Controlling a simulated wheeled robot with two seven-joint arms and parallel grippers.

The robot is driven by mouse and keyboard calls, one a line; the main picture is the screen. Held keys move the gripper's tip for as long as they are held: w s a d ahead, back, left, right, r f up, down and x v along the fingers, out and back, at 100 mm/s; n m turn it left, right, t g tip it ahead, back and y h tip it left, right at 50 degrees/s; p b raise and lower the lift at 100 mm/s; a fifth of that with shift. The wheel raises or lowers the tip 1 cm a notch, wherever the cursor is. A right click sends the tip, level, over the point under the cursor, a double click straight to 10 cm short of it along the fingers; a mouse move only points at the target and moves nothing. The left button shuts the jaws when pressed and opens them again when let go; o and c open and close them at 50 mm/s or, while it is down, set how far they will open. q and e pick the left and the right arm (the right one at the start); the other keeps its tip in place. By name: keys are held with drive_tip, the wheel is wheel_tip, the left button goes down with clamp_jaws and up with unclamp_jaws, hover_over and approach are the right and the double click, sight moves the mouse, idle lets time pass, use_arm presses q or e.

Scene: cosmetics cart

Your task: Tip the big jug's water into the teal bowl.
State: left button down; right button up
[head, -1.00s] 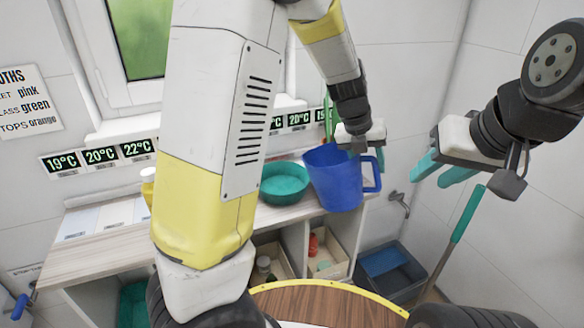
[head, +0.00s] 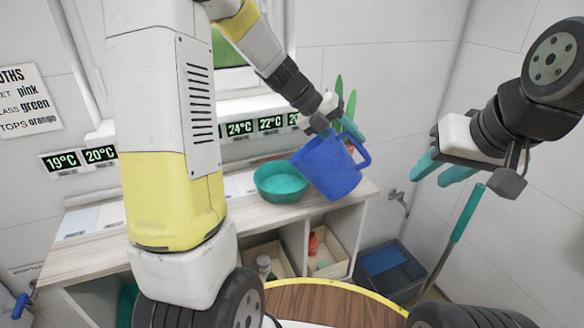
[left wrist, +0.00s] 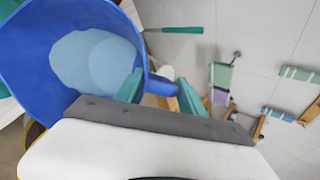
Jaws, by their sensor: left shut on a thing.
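The big blue jug (head: 330,168) is tilted to the left, its mouth side beside and slightly above the teal bowl (head: 280,183). The bowl stands upright on the counter. My left gripper (head: 343,128) is shut on the jug's handle, which lies between the teal fingers in the left wrist view (left wrist: 162,86). That view looks into the jug, where pale blue water (left wrist: 97,62) shows. No stream of water shows. I cannot tell whether the bowl holds water. My right gripper (head: 442,170) is open and empty, at the right, away from the jug.
The wooden counter (head: 215,220) has pale panels at its left. Temperature displays (head: 240,129) line the wall behind. Bins (head: 325,255) with bottles sit on the shelf below. A dark blue crate (head: 390,270) and a teal-handled stick (head: 466,213) are at the right.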

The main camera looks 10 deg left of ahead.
sight(335, 133)
use_arm(q)
drive_tip(key=shift+w+a+r+n+h, duration=0.15)
drive_tip(key=shift+a+h, duration=0.35)
drive_tip(key=shift+a, duration=0.1)
drive_tip(key=shift+w+a+r+n+h, duration=0.1)
drive_tip(key=shift+w+a+n+h, duration=0.05)
drive_tip(key=shift+a+h, duration=0.4)
drive_tip(key=shift+w+a+r+g+h+p, duration=0.15)
drive_tip(key=shift+a+r+g+h+p, duration=0.15)
drive_tip(key=shift+a+r+h+p, duration=0.4)
drive_tip(key=shift+a+h+p, duration=0.15)
drive_tip(key=shift+a, duration=0.05)
drive_tip(key=shift+w+a+n+h+p, duration=0.15)
drive_tip(key=shift+a+h+p, duration=0.25)
drive_tip(key=shift+a, duration=0.15)
drive_tip(key=shift+w+a+n+h+p, duration=0.15)
drive_tip(key=shift+a+h+p, duration=0.2)
drive_tip(key=shift+a, duration=0.2)
idle(0.9)
